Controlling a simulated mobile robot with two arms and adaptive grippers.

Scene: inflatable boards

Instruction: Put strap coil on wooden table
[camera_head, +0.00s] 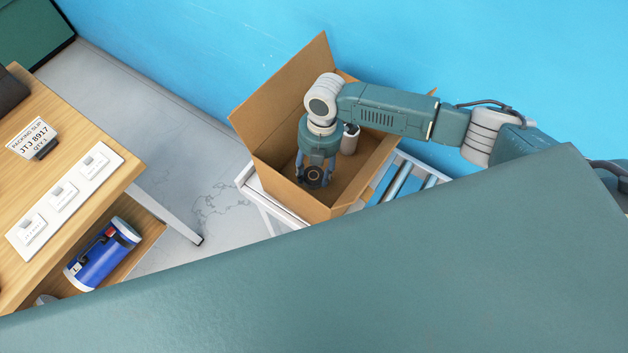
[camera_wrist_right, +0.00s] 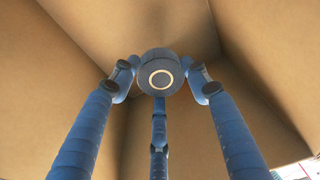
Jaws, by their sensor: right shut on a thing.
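My right gripper (camera_head: 315,182) reaches down into an open cardboard box (camera_head: 268,133). Its blue fingers are shut on the strap coil (camera_wrist_right: 160,75), a dark round roll with a pale ring at its centre. In the head view the coil (camera_head: 314,174) shows between the fingers, low inside the box. I cannot tell whether it touches the box floor. The wooden table (camera_head: 93,218) is at the left, apart from the box. My left gripper is not in view.
The box sits on a roller conveyor (camera_head: 408,179). The table top holds a packing slip sign (camera_head: 31,136) and a white panel (camera_head: 66,199). A blue roll (camera_head: 103,254) lies on the lower shelf.

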